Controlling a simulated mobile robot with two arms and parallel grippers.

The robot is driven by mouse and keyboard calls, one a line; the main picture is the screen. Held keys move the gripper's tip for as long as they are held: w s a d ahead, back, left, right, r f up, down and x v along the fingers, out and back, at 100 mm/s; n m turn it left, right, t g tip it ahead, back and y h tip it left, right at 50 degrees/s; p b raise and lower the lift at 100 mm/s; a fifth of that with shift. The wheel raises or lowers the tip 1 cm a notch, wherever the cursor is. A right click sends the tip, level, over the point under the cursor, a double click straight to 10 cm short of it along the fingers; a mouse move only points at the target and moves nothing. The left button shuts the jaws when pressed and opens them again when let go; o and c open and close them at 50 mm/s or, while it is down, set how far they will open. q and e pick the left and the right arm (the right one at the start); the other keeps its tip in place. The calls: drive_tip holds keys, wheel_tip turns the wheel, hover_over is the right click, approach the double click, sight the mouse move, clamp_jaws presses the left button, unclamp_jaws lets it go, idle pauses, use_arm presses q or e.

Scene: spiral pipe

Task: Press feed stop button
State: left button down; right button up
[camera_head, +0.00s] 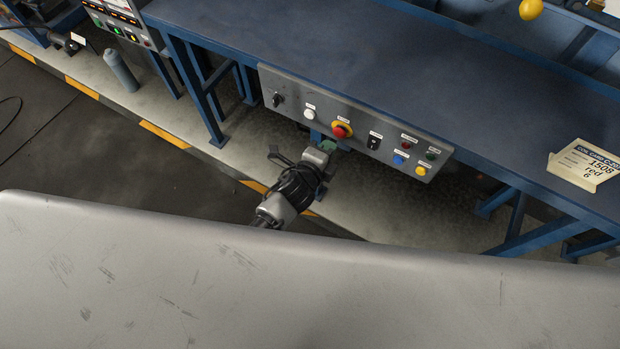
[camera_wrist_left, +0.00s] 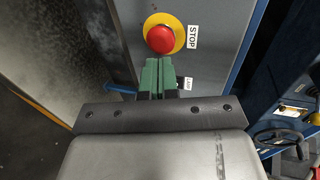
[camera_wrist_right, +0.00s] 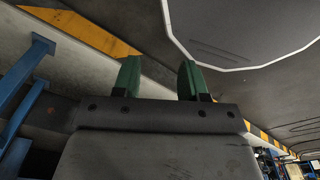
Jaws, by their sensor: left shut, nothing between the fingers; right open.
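A red mushroom button on a yellow ring (camera_head: 341,131) sits near the middle of a grey control panel (camera_head: 290,103) on the front of the blue table. In the left wrist view the red button (camera_wrist_left: 160,39) has a label reading STOP beside it. My left gripper (camera_head: 327,146) is shut and empty, just below and left of the button in the head view. In the left wrist view its green fingertips (camera_wrist_left: 160,62) are pressed together and end just below the yellow ring; I cannot tell whether they touch it. My right gripper (camera_wrist_right: 158,75) is open and empty over the floor.
The panel also has a black knob (camera_head: 278,100), a white button (camera_head: 309,114), a black switch (camera_head: 374,141), and blue (camera_head: 399,160) and yellow (camera_head: 420,170) buttons. A card (camera_head: 585,165) rests on the blue table (camera_head: 400,75). A grey cylinder (camera_head: 121,70) stands at left.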

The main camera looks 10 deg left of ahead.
use_arm(q)
drive_tip(key=v, duration=0.9)
drive_tip(key=shift+a, duration=0.15)
use_arm(e)
drive_tip(key=shift+s+a+f, duration=0.1)
drive_tip(key=shift+f, duration=0.2)
use_arm(q)
drive_tip(key=shift+s, duration=0.1)
